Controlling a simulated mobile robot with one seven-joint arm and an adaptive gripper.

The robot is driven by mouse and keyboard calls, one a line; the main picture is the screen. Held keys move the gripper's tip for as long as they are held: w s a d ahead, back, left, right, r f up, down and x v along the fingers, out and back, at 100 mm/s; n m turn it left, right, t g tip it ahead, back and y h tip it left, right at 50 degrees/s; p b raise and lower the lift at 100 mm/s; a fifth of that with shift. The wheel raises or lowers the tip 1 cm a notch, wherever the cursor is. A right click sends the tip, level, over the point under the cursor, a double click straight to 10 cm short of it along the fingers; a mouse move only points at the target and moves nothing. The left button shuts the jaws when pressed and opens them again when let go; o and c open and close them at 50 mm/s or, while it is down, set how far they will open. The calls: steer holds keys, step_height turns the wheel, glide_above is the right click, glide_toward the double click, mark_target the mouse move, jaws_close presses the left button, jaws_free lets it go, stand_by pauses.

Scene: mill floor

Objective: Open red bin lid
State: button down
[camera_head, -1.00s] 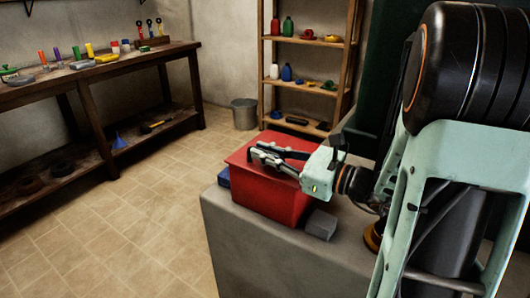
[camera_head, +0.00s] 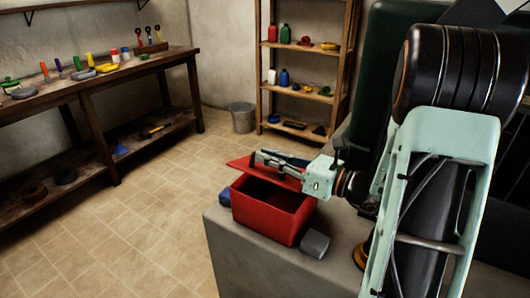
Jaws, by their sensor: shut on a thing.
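The red bin (camera_head: 284,228) stands on the grey block top, and its dark inside shows through the open front part of its top. The red lid (camera_head: 241,163) is raised above the far side of the bin. I cannot tell whether it is still joined to the bin. My gripper (camera_head: 259,158) reaches over the bin from the right and is shut on the lid. The fingers hide part of the lid and its gripped spot.
A grey block (camera_head: 315,243) sits by the bin's right front corner, and a blue thing (camera_head: 225,196) at its left. A workbench (camera_head: 100,75) with several tools stands at left, a shelf (camera_head: 300,45) and bucket (camera_head: 242,117) behind. The tiled floor is clear.

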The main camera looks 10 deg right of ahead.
steer(key=w+d+r+m+p, duration=0.7)
steer(key=w+d+p, duration=0.1)
steer(key=p, duration=0.7)
steer(key=shift+r, duration=0.2)
steer(key=shift+d, duration=0.1)
steer(key=c, duration=2.1)
jaws_free()
steer(key=shift+o, duration=0.4)
step_height(320, 180, up, 10)
